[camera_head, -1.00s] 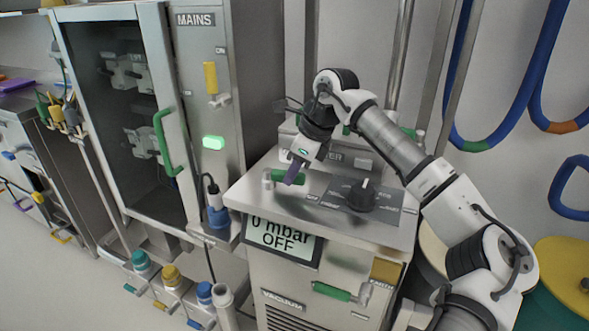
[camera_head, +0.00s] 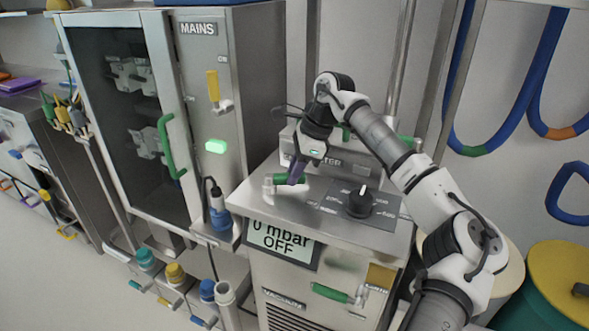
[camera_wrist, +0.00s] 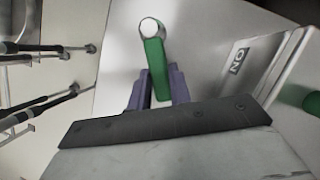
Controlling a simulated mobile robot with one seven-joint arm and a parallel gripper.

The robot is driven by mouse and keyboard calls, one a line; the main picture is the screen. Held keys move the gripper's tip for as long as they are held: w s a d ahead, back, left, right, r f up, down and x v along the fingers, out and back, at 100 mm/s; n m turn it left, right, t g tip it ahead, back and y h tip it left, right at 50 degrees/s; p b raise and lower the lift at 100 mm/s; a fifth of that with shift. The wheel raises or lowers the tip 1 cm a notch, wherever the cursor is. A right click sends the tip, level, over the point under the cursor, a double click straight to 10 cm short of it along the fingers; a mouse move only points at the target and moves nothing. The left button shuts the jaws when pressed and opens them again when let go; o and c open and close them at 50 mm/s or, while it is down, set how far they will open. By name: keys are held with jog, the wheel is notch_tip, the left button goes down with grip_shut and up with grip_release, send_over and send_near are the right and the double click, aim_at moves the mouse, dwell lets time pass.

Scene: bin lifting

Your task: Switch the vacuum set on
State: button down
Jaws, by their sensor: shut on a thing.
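The vacuum set (camera_head: 330,262) is a steel cabinet marked VACUUM, with a front display (camera_head: 282,242) reading "0 mbar OFF". A green lever handle (camera_head: 281,179) with a pale metal end lies on its top, left of a black dial (camera_head: 360,202). My gripper (camera_head: 297,172) comes down on the handle from behind, its purple fingers shut on it. In the wrist view the green handle (camera_wrist: 154,66) runs between the two fingers (camera_wrist: 160,92), its round pale end pointing away. An ON label (camera_wrist: 237,62) shows upside down to the right.
The MAINS cabinet (camera_head: 230,110) stands to the left with a yellow lever, a lit green lamp (camera_head: 215,146) and a glass door with a green handle. Another green handle (camera_head: 331,292) is on the vacuum set's front. A yellow-lidded bin (camera_head: 566,268) stands right.

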dwell(0.3)
jog(key=c, duration=1.3)
grip_release()
jog(key=v, duration=1.3)
jog(key=shift+r, duration=0.4)
jog(key=shift+c, duration=0.2)
